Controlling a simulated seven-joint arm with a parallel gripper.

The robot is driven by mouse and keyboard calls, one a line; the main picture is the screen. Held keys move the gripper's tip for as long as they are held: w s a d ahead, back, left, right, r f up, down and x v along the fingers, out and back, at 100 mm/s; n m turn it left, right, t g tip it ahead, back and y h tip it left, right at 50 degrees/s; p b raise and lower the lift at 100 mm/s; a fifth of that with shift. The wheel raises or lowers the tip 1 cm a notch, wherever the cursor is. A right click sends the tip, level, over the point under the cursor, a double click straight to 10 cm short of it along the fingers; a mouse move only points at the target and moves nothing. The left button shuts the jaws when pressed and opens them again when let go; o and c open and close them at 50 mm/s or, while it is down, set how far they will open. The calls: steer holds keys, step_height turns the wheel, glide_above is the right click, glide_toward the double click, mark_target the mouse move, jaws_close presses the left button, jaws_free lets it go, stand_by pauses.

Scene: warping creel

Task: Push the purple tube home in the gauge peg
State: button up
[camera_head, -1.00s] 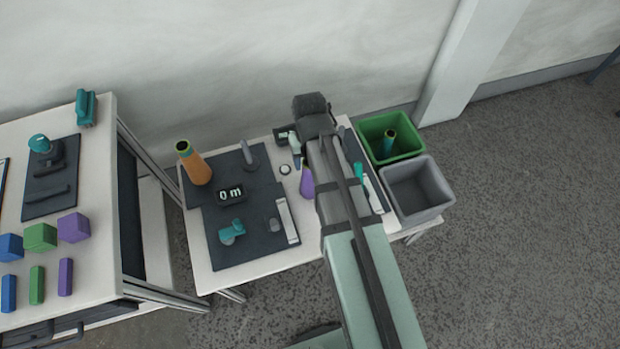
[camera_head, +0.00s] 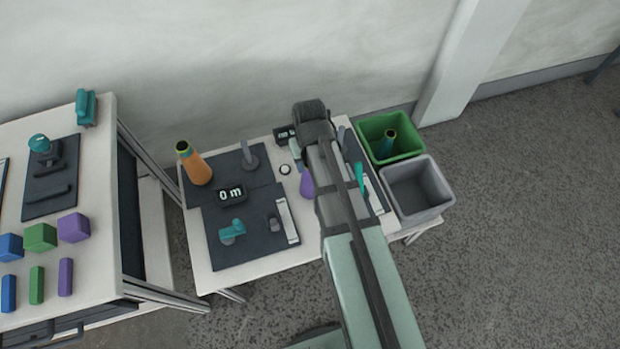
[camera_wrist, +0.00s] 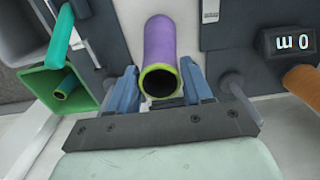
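The purple tube (camera_head: 306,185) stands on the right part of the table, its upper part partly hidden by my arm. In the wrist view the purple tube (camera_wrist: 172,40) shows its yellow-green rim and dark open end toward me. My gripper (camera_wrist: 160,80) has its two blue fingers on either side of that rim, very close to it. I cannot tell whether they touch it. In the head view the fingers are mostly hidden under my wrist. I cannot make out the gauge peg or how far the tube sits on it.
An orange tube (camera_head: 198,168), a grey peg (camera_head: 249,157) and a "0 m" display (camera_head: 230,193) are at left. Another display (camera_head: 284,134) is partly hidden behind my wrist. A green bin (camera_head: 372,127) holding a teal tube and a grey bin (camera_head: 415,203) stand at right.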

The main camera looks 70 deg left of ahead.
steer(key=c, duration=0.5)
steer(key=shift+c, duration=0.2)
steer(key=shift+r, duration=0.15)
steer(key=shift+r, duration=1.35)
